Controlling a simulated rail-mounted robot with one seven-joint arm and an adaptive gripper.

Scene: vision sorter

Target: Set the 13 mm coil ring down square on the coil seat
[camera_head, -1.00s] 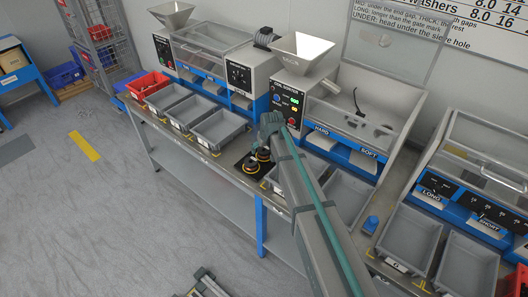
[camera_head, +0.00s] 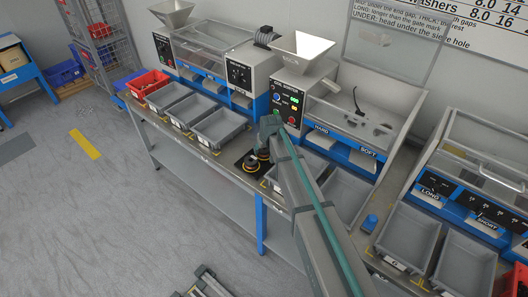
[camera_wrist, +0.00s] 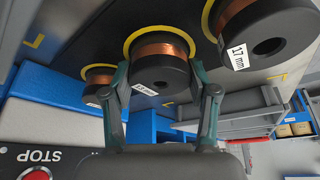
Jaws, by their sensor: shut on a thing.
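In the wrist view my gripper (camera_wrist: 160,82) has its two fingers on either side of a coil ring (camera_wrist: 158,66) with copper winding and a black end. A smaller coil (camera_wrist: 99,76) stands to the left, and a larger coil labelled 17 mm (camera_wrist: 262,40) to the right. In the head view the dark coils (camera_head: 250,163) show under my wrist, and my fingers are hidden.
Grey bins (camera_head: 219,127) stand left of the coils. The coil sorter panel (camera_head: 287,103) with buttons rises close behind my wrist. A red STOP button (camera_wrist: 37,173) is near the lower left of the wrist view. A small blue object (camera_head: 370,223) lies farther right.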

